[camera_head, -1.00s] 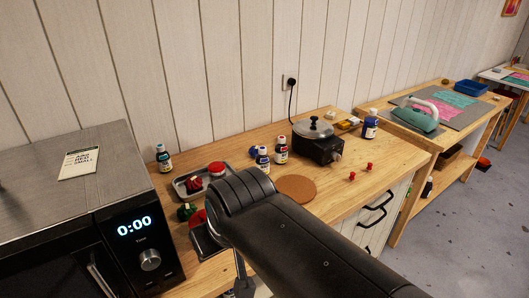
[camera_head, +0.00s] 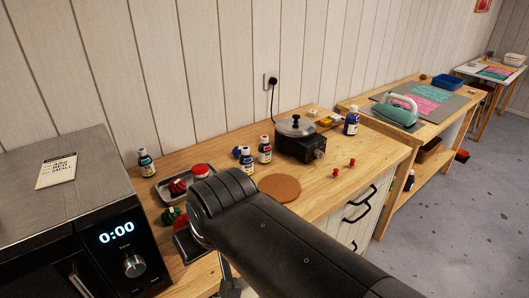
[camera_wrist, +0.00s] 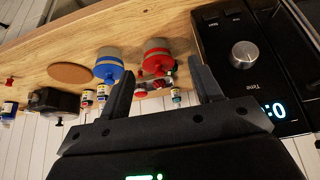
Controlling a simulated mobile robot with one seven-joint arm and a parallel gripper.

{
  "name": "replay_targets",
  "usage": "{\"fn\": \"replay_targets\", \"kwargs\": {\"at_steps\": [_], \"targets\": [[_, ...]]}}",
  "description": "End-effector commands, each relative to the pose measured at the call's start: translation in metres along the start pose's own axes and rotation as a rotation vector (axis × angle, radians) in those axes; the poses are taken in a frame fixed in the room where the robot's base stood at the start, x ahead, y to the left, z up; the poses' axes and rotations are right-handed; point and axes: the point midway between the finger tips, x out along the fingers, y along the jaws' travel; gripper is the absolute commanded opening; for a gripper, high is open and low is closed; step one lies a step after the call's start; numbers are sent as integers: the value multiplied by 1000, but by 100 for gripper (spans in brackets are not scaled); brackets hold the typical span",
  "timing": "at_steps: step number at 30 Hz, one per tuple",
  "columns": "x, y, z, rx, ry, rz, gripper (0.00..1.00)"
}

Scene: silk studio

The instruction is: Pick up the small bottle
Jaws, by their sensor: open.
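Several small bottles stand on the wooden counter; which one is meant, I cannot tell. One dark bottle with a teal cap (camera_head: 146,163) stands at the left by the tray. A blue-capped bottle (camera_head: 246,161) and a red-capped bottle (camera_head: 264,150) stand side by side near the middle. A larger blue bottle with a white cap (camera_head: 351,123) stands at the right. In the wrist view my gripper (camera_wrist: 160,66) is open and empty, above the counter. The teal-capped bottle (camera_wrist: 176,96) shows between its fingers, farther off. My arm hides the gripper in the head view.
A black microwave (camera_head: 122,250) stands at the left. A metal tray (camera_head: 163,196) holds red items. A lidded pot (camera_head: 297,133) stands behind a round brown mat (camera_head: 281,187). Blue-rimmed (camera_wrist: 107,66) and red-rimmed (camera_wrist: 156,58) jars stand near my gripper.

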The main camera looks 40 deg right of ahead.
Motion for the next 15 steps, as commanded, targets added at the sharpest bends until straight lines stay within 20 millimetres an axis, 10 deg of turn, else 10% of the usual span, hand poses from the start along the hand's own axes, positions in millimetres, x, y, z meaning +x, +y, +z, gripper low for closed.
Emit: {"fn": "replay_targets", "kwargs": {"at_steps": [15], "targets": [[0,6,-16,24,-7,20,71]]}}
